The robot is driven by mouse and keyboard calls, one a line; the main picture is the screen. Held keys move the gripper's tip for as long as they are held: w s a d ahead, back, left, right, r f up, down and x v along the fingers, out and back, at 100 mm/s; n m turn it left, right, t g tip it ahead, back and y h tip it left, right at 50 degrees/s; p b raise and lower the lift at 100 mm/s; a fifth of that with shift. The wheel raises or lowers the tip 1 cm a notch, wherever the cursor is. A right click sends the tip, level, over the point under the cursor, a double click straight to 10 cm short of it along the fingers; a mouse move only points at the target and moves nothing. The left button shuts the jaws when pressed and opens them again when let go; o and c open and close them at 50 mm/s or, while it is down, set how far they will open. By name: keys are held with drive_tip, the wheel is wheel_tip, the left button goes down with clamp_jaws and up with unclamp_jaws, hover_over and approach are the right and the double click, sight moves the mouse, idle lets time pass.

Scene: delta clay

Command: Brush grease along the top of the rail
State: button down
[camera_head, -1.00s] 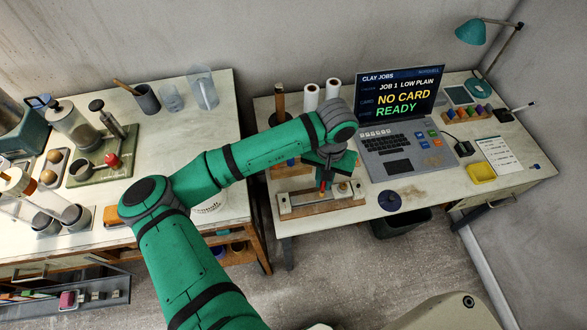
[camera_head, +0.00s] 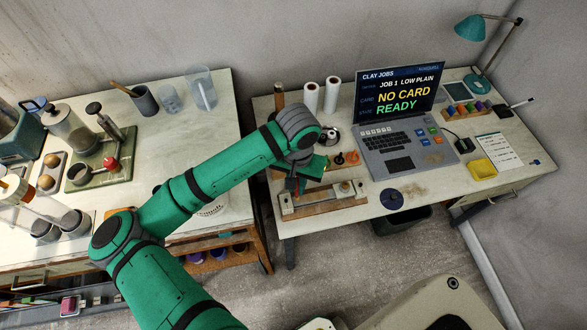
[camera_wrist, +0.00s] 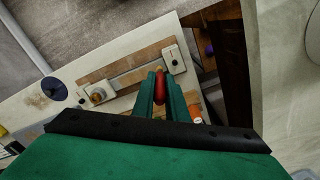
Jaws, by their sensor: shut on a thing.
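The rail (camera_head: 320,195) is a pale metal strip between two end blocks on a wooden base near the desk's front edge. It also shows in the wrist view (camera_wrist: 134,78), with a knob on one block. My gripper (camera_head: 296,184) is over the rail's left part in the head view. Its fingers (camera_wrist: 164,92) are shut on a brush with a red handle (camera_wrist: 160,88), whose tan tip points at the rail near the knobless block. I cannot tell whether the tip touches the rail. No grease can be made out on the strip.
The laptop (camera_head: 403,145) stands open behind and right of the rail. A dark blue disc (camera_head: 391,199) lies to the right. White rolls (camera_head: 332,94) and small coloured pieces (camera_head: 339,158) are behind. A gap separates this desk from the left table (camera_head: 205,125).

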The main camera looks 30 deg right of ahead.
wheel_tip(320, 180, up, 6)
drive_tip(key=shift+d+f, duration=0.1)
drive_tip(key=shift+f, duration=0.1)
drive_tip(key=shift+s+r, duration=0.1)
drive_tip(key=shift+r, duration=0.9)
